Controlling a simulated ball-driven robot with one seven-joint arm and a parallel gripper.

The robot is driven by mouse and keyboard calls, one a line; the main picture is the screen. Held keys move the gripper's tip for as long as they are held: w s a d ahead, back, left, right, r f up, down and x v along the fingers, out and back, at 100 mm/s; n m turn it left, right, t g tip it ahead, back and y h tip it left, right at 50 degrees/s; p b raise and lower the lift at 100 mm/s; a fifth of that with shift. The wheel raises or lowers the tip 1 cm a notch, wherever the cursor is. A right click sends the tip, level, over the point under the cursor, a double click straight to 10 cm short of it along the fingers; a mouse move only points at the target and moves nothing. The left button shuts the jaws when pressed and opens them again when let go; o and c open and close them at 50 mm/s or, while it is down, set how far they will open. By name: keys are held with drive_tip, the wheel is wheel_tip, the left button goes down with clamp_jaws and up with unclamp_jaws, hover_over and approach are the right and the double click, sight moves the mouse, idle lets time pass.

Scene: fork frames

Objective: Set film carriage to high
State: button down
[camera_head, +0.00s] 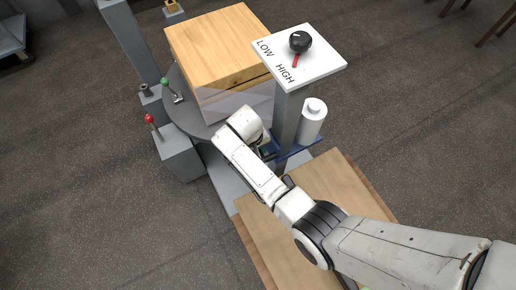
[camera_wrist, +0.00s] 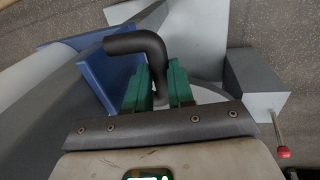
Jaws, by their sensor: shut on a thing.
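The blue carriage (camera_head: 303,146) sits against a grey post (camera_head: 287,115), below a white panel (camera_head: 330,66), and carries a white film roll (camera_head: 312,124). The carriage's blue plate (camera_wrist: 70,68) also shows in the wrist view. A black bent handle (camera_wrist: 140,43) stands beside it. My gripper (camera_wrist: 160,88) has its green fingers shut around the handle's lower stem. In the head view, my gripper (camera_head: 266,151) is beside the post, mostly hidden by my wrist. The panel reads LOW and HIGH and bears a black knob (camera_head: 300,41) with a red pointer (camera_head: 296,60) toward HIGH.
A wooden crate (camera_head: 220,48) stands on a grey turntable (camera_head: 182,114) behind my wrist. A red-knobbed lever (camera_head: 150,119) and a green-knobbed lever (camera_head: 165,82) are at left. A wooden platform (camera_head: 275,250) lies below my arm.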

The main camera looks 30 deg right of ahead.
drive_tip(key=c, duration=1)
unclamp_jaws()
drive_tip(key=shift+o, duration=0.2)
wheel_tip(320, 180, up, 10)
drive_tip(key=a+p, duration=0.1)
drive_tip(key=a, duration=0.1)
drive_tip(key=shift+r, duration=0.25)
